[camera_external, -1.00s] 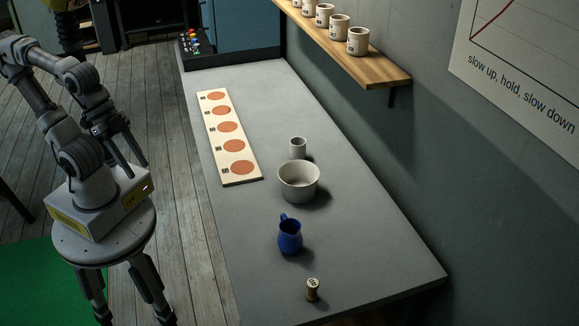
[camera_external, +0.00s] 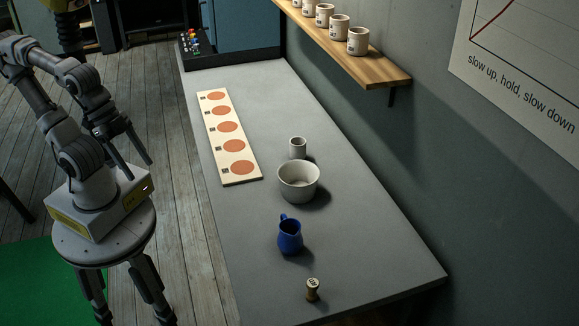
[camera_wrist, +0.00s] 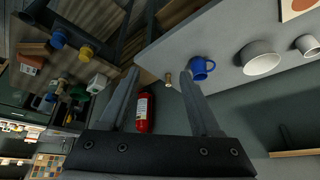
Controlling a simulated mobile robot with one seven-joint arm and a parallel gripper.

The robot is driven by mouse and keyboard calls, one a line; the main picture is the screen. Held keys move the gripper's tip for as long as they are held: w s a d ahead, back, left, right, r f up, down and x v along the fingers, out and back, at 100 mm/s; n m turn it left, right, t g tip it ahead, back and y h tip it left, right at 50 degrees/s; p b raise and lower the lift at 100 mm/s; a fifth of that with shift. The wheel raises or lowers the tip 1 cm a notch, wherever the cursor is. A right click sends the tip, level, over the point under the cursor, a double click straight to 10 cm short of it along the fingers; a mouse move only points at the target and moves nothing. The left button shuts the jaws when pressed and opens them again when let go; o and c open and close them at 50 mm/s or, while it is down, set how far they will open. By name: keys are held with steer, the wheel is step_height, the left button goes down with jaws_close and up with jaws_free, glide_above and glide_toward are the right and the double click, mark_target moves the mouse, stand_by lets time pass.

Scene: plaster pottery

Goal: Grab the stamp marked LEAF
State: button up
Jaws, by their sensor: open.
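A small stamp (camera_external: 312,289) stands upright on the grey bench near its front end. It has a pale round top with a dark mark too small to read and a brown body. In the wrist view the stamp (camera_wrist: 168,78) shows small and far off, between the finger lines near the right finger. My gripper (camera_external: 139,166) is open and empty, left of the bench and well away from the stamp. Its two fingers (camera_wrist: 159,72) stand wide apart in the wrist view.
A blue jug (camera_external: 290,237) stands behind the stamp, then a white bowl (camera_external: 298,184) and a small cup (camera_external: 298,149). A board with orange discs (camera_external: 240,181) lies along the bench's left side. A shelf with cups (camera_external: 385,75) is on the wall. Bench around the stamp is clear.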

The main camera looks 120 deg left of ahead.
steer(key=w+a+f+m+y+b, duration=0.8)
steer(key=w+f+m+b, duration=0.25)
steer(key=w+m, duration=0.25)
steer(key=w+d+f+m+t+b, duration=0.2)
steer(key=w+d+f+m, duration=0.1)
steer(key=w+f+m, duration=0.1)
steer(key=w+d+f+m+t+b, duration=0.2)
steer(key=w+d+f+m+b, duration=0.1)
steer(key=w+f+m, duration=0.2)
steer(key=w+d+f+m+t+h+b, duration=0.1)
steer(key=w+d+f+m+t+b, duration=0.1)
steer(key=w+f+m, duration=0.3)
steer(key=shift+w+d+m, duration=0.3)
steer(key=shift+w+m, duration=0.3)
steer(key=shift+w, duration=0.35)
steer(key=shift+w+d+m, duration=0.25)
steer(key=shift+w+m, duration=0.35)
steer(key=shift+w, duration=0.35)
steer(key=b, duration=0.3)
glide_toward(312, 289)
steer(key=w+a+f, duration=0.1)
steer(key=a+f, duration=0.1)
steer(key=w+a+f, duration=0.1)
steer(key=f, duration=0.1)
steer(key=shift+w+a+f, duration=0.1)
steer(key=shift+w+a, duration=0.2)
steer(key=shift+r+b+x, duration=0.2)
steer(key=shift+b+x, duration=0.2)
steer(key=shift+x, duration=2.5)
steer(key=shift+w, duration=0.1)
